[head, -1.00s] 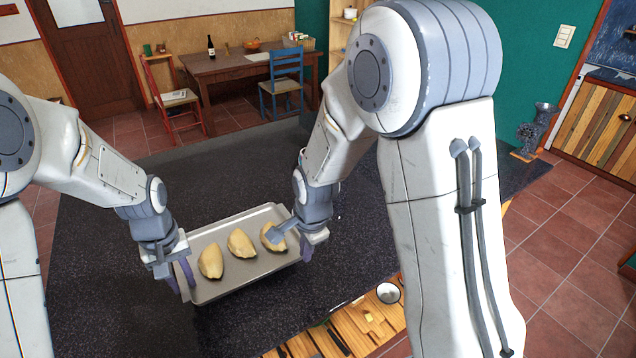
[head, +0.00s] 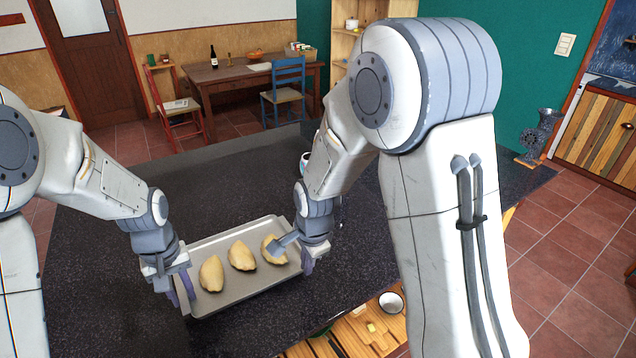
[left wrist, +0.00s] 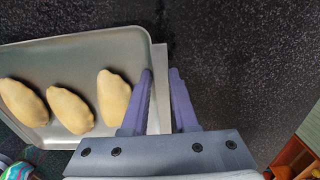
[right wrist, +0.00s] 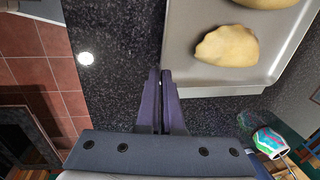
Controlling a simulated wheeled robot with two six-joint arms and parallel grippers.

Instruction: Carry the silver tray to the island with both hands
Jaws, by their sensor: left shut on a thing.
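The silver tray (head: 232,302) holds three pale, half-moon pastries (head: 242,256), (head: 211,274), (head: 274,249). It is over the dark island top (head: 110,300); I cannot tell whether it touches it. My left gripper (head: 183,298) is shut on the tray's left end; in the left wrist view the rim (left wrist: 160,90) passes between its fingers (left wrist: 162,98). My right gripper (head: 306,262) is at the tray's right end. In the right wrist view its fingers (right wrist: 161,95) are close together beside the tray corner (right wrist: 190,82), with no rim visible between them.
A patterned mug (right wrist: 268,142) stands beyond the tray, partly behind my right arm in the head view. A wooden board (head: 360,328) and white bowl (head: 391,302) are below the near edge. A grinder (head: 541,137) stands at the far right. The island's left part is clear.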

